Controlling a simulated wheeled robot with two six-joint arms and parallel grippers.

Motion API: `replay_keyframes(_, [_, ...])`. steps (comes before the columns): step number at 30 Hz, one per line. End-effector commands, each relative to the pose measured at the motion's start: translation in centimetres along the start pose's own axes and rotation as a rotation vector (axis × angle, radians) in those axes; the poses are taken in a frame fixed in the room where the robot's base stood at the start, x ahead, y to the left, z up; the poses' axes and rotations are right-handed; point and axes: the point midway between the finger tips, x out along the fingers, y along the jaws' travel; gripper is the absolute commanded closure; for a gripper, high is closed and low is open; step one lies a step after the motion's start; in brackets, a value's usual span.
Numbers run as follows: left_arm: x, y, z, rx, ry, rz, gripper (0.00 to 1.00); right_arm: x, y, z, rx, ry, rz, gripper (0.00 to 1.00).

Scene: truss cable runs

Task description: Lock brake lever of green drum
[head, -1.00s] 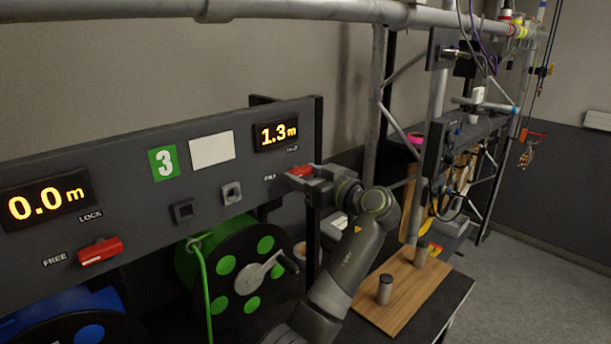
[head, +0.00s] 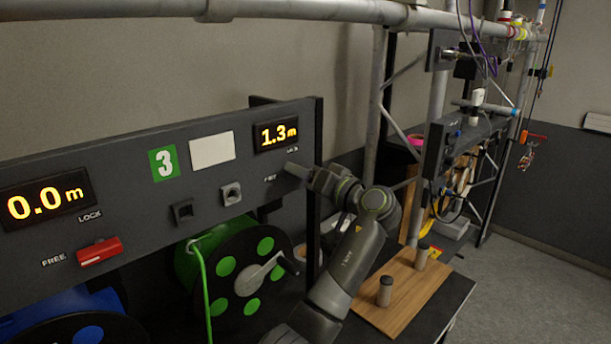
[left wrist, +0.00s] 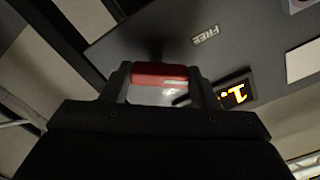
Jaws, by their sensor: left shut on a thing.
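The green drum (head: 226,268), with a black flange, green spots and a grey crank, sits under the panel at centre in the head view. Its brake lever has a red handle (left wrist: 160,75), seen between my left gripper's two fingers in the left wrist view. My left gripper (head: 292,169) is shut on this handle at the panel's right end, below the 1.3 m display (head: 276,135). In the head view the gripper hides the handle. FREE is printed to the handle's lower left and LOCK above it. The lever's exact angle cannot be told. My right gripper is not in view.
Another red lever (head: 99,251) stands on the panel's left, above the blue drum (head: 75,315). A green cable (head: 202,285) hangs before the green drum. A wooden board (head: 403,290) with two dark-topped pegs lies right of my arm. A truss rises behind.

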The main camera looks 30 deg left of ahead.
Motion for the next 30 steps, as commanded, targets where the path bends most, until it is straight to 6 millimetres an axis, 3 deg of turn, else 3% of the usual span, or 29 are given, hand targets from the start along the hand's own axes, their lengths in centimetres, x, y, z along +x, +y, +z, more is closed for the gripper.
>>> replay_keyframes(18, [0.0, -0.2, -0.6, 0.581, 0.003, -0.001, 0.68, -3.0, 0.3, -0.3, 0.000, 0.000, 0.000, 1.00])
replay_keyframes(30, [0.0, 0.0, -0.7, 0.856, 0.005, -0.001, 0.68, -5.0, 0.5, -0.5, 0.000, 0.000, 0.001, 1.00])
